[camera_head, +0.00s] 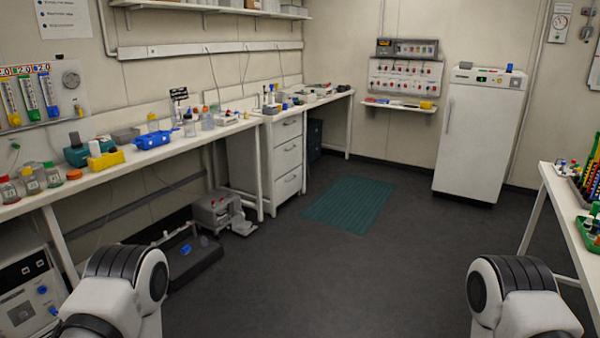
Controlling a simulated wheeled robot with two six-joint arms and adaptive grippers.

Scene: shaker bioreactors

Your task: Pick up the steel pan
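I cannot make out a steel pan for certain in the head view. A grey machine (217,211) with a silvery flat part beside it stands on the floor under the left bench, but I cannot tell that any of it is a pan. Parts of my two arms show at the bottom left and bottom right. Neither of my grippers is in view.
A long bench (150,160) with bottles and boxes runs along the left wall. A dark tray (190,268) lies on the floor below it. A white fridge (480,135) stands at the back, and a table (565,215) at right. The middle floor with a green mat (350,204) is free.

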